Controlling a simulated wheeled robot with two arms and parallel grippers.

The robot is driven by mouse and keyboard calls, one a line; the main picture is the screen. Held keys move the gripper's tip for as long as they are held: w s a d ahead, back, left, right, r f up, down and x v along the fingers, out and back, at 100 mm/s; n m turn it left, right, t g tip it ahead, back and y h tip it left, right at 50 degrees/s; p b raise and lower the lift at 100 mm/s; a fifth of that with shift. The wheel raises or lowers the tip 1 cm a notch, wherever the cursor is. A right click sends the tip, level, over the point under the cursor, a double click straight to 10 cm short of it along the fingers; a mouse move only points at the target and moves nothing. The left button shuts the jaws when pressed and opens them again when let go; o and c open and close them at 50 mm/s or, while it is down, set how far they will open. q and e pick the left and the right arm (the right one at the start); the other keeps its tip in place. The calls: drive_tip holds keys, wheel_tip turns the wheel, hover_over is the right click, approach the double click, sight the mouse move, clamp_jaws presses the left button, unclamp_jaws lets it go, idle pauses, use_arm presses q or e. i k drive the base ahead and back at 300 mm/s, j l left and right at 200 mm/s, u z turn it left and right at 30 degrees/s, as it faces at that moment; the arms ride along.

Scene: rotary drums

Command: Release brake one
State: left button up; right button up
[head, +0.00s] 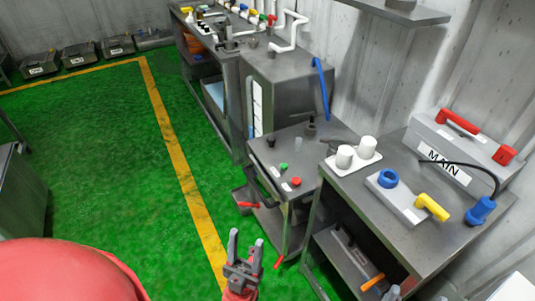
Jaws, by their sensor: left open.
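My left gripper (246,238) is open and empty at the bottom centre, with its two grey fingers pointing up in the picture. Beyond it stands a grey control cart (262,152) with a green button (283,166), a red button (295,181) and black knobs on top. One red-handled lever (248,204) sticks out at the cart's lower left. Another red-handled lever (279,260) is low at its near side, just right of my left gripper and apart from it. No label shows which is brake one. Small grey tips at the bottom right edge may be my right gripper; they are cut off.
A right-hand bench (400,165) holds a box marked MAIN (445,165), white cups, a blue ring and a yellow handle (432,207). An orange handle (372,282) is on its lower shelf. Green floor (100,150) left of the cart is clear, crossed by a yellow line.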

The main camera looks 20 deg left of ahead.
sight(257, 205)
drive_tip(key=u, duration=0.85)
drive_tip(key=i+j, duration=0.25)
drive_tip(key=i+j+z, duration=0.15)
drive_tip(key=j, duration=0.3)
drive_tip(key=i+j, duration=0.3)
drive_tip(key=i+j+z, duration=0.15)
drive_tip(key=j, duration=0.3)
drive_tip(key=i+j, duration=0.3)
drive_tip(key=i+j+z, duration=0.1)
drive_tip(key=j, duration=0.4)
drive_tip(key=i+j+z, duration=0.1)
drive_tip(key=i+j, duration=0.4)
drive_tip(key=j, duration=0.35)
drive_tip(key=l+z, duration=0.05)
